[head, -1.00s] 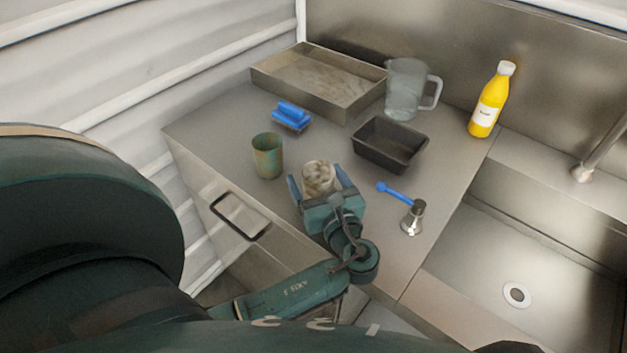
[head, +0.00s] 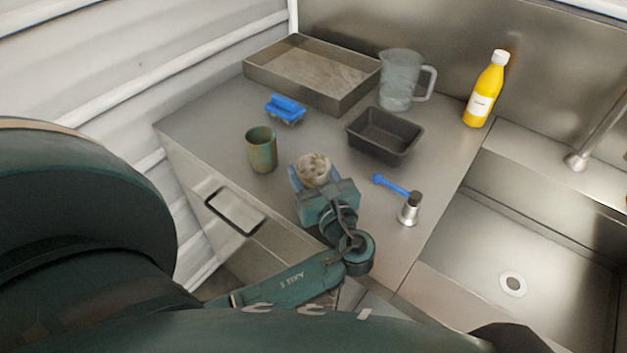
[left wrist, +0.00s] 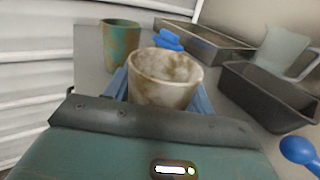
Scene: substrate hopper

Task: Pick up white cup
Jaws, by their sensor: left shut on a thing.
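The white cup (head: 314,170), stained with brown patches, stands upright near the front of the steel counter. My left gripper (head: 311,178) is shut on it, with a blue finger on each side. In the left wrist view the cup (left wrist: 165,78) sits between the blue fingers, its open rim showing and its lower part hidden behind the gripper body. I cannot tell whether its base touches the counter. My right gripper is not in view.
A green-brown cup (head: 262,150) stands close to the left. A dark loaf pan (head: 384,137), blue scoop (head: 390,185) and metal shaker (head: 409,208) are on the right. Behind are a blue brush (head: 285,108), steel tray (head: 340,103), clear jug (head: 400,80) and yellow bottle (head: 485,92).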

